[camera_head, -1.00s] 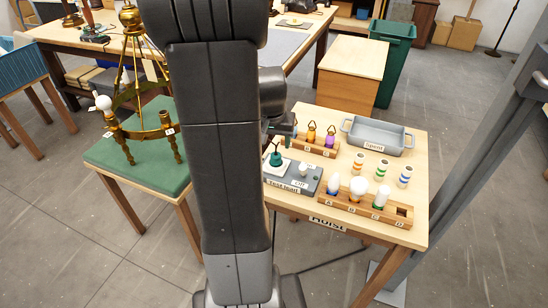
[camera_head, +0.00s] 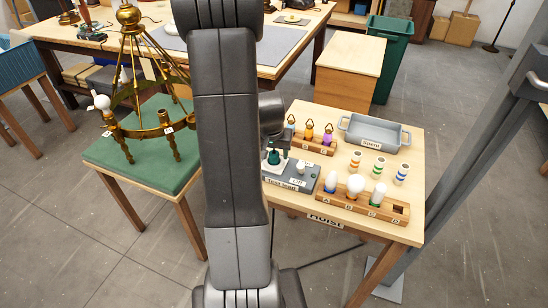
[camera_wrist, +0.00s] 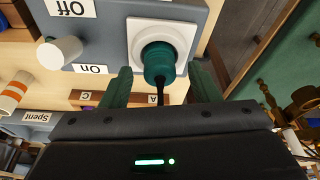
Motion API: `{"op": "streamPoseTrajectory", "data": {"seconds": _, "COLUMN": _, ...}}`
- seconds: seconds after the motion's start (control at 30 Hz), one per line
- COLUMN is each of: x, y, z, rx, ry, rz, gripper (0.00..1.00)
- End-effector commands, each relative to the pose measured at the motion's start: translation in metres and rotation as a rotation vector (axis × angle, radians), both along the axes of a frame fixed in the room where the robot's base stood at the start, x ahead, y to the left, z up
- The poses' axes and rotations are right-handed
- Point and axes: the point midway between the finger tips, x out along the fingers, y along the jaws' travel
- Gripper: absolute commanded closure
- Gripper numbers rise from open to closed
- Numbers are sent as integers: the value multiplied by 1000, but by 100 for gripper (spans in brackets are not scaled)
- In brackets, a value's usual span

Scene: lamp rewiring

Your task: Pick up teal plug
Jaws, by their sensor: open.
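The teal plug (camera_wrist: 158,62) sits in the white socket (camera_wrist: 141,30) on the grey test box (camera_wrist: 100,35) in the wrist view. A dark cord runs from the plug toward my gripper. In the head view the teal plug (camera_head: 273,157) is on the left part of the test box (camera_head: 295,182). My gripper (camera_wrist: 160,82) is open, its two teal fingers on either side of the cord and just short of the plug's body. In the head view my gripper is right above the plug and largely hidden by my arm.
The box's white knob (camera_wrist: 60,52) is beside the socket, between labels "Off" and "On". On the table are a bulb rack (camera_head: 345,205), a rack of coloured pieces (camera_head: 320,148), several striped cylinders and a grey "Spent" tray (camera_head: 350,132). A brass chandelier (camera_head: 130,85) stands left.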

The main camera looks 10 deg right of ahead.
Motion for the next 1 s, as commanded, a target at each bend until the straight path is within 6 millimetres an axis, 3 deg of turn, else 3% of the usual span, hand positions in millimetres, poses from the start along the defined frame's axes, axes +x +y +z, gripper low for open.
{"op": "streamPoseTrajectory", "data": {"seconds": 0.13, "x": 0, "y": 0, "z": 0, "rx": 0, "ry": 0, "rz": 0, "gripper": 48}}
{"op": "streamPoseTrajectory", "data": {"seconds": 0.37, "x": 0, "y": 0, "z": 0, "rx": 0, "ry": 0, "rz": 0, "gripper": 91}}
{"op": "streamPoseTrajectory", "data": {"seconds": 0.77, "x": 1, "y": 0, "z": 5, "rx": 0, "ry": -3, "rz": -1, "gripper": 95}}
{"op": "streamPoseTrajectory", "data": {"seconds": 1.0, "x": 1, "y": 0, "z": 40, "rx": -2, "ry": -7, "rz": -1, "gripper": 95}}
